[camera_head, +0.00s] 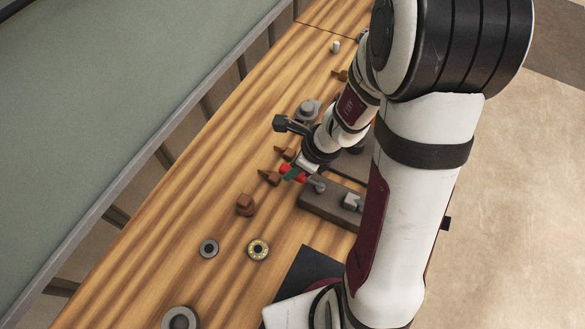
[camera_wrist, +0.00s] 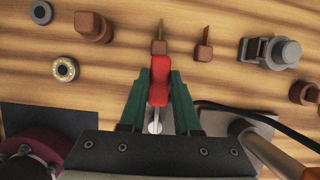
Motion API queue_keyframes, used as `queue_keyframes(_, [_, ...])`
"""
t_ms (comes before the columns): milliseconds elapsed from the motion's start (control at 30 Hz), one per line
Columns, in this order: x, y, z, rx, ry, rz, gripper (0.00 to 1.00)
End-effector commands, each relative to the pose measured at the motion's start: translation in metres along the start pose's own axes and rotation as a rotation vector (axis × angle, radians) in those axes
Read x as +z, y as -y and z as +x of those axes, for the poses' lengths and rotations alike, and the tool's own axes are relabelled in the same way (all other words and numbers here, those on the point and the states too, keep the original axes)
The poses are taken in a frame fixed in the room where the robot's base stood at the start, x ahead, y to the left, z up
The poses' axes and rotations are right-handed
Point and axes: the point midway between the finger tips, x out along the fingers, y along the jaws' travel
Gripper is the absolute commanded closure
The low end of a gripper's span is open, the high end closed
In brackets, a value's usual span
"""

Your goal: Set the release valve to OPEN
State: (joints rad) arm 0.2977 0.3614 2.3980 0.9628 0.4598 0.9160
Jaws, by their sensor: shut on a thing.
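A red handle (camera_wrist: 158,80) stands between the two green fingers of my gripper (camera_wrist: 158,92) in the wrist view, with a thin metal pin below it. It looks like the release valve's lever. In the head view the red handle (camera_head: 287,170) shows at my gripper (camera_head: 293,173), beside a small grey metal fitting (camera_head: 318,184). My gripper is shut on the red handle. No OPEN mark can be read, so I cannot tell the valve's setting. My fingers and arm hide part of the fitting.
A dark grey base (camera_head: 325,204) carries a metal block (camera_head: 352,201). A brown block (camera_head: 245,204), a dark ring (camera_head: 208,249) and a yellow-dotted ring (camera_head: 258,249) lie on the wooden table (camera_head: 150,262). Brown pointed pieces (camera_wrist: 203,52) and a grey clamp-like part (camera_wrist: 280,52) stand near the handle.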

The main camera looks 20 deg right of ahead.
Motion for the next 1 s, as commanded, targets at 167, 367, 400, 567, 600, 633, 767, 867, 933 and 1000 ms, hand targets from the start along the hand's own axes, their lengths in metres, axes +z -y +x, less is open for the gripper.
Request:
queue_keyframes(167, [-0.0003,0.0026,-0.0005,-0.013,-0.001,0.021,1.00])
queue_keyframes(367, [-0.0003,0.0034,-0.0005,-0.016,-0.001,0.028,1.00])
queue_keyframes(400, [-0.0003,0.0035,-0.0005,-0.016,-0.001,0.028,1.00])
queue_keyframes(567, [-0.0004,0.0038,-0.0005,-0.017,-0.001,0.028,1.00])
queue_keyframes(600, [-0.0004,0.0039,-0.0004,-0.017,-0.001,0.028,0.67])
queue_keyframes(633, [-0.0004,0.0040,-0.0004,-0.018,-0.001,0.028,0.62])
queue_keyframes(767, [-0.0003,0.0033,-0.0003,-0.016,-0.001,0.027,0.39])
queue_keyframes(867, [-0.0003,0.0029,-0.0002,-0.014,-0.001,0.027,0.39])
queue_keyframes(933, [-0.0003,0.0026,-0.0001,-0.013,-0.001,0.027,0.39])
queue_keyframes(1000, [-0.0003,0.0024,-0.0001,-0.013,-0.001,0.027,0.39])
